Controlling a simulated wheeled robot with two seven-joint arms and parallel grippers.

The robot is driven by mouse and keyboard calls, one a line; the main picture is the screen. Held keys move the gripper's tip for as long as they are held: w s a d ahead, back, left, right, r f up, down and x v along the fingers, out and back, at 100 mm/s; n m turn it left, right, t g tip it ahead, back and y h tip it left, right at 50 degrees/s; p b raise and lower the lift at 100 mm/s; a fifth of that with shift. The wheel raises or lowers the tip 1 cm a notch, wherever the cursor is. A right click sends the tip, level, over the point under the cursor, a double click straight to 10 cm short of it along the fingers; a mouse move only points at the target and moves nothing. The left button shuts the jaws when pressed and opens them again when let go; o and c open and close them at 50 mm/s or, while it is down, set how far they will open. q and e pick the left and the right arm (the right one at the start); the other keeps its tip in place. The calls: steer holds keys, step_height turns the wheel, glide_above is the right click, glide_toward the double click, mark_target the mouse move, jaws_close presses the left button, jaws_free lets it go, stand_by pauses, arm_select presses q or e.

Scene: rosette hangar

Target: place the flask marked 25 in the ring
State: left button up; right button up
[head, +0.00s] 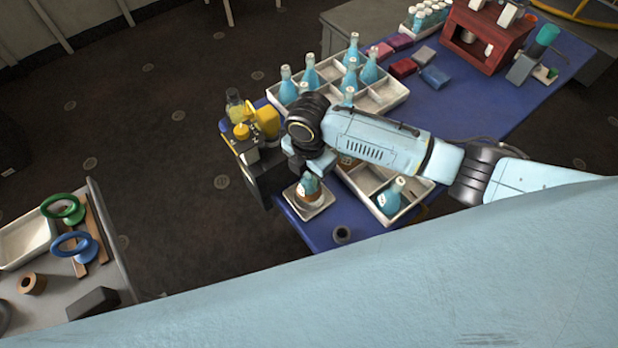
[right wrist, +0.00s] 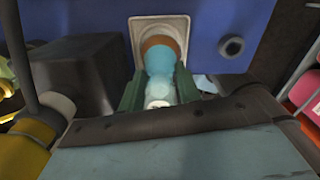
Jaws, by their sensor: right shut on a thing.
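A blue flask (head: 309,184) is in my right gripper (head: 311,174), its neck toward the gripper. The right wrist view shows this flask (right wrist: 160,64) between the dark green fingers of the gripper (right wrist: 159,90). A brown ring (right wrist: 158,42) shows around the flask's far end, over a small white tray (right wrist: 138,32). I cannot tell whether the flask rests in the ring or is just above it. The tray (head: 325,203) is at the blue table's near left corner. No number is readable on the flask. My left gripper is not in view.
Several blue flasks stand in a divided white crate (head: 398,90); another flask (head: 390,196) is in a nearer crate (head: 425,188). A dark box with yellow items (head: 262,120) stands close left of the gripper. A small dark ring (head: 342,234) lies at the table's near edge.

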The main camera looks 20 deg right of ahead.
steer(key=shift+f, duration=1.3)
steer(key=shift+f, duration=0.1)
steer(key=o, duration=0.8)
step_height(320, 180, up, 12)
steer(key=shift+r+p, duration=0.15)
steer(key=shift+p, duration=0.65)
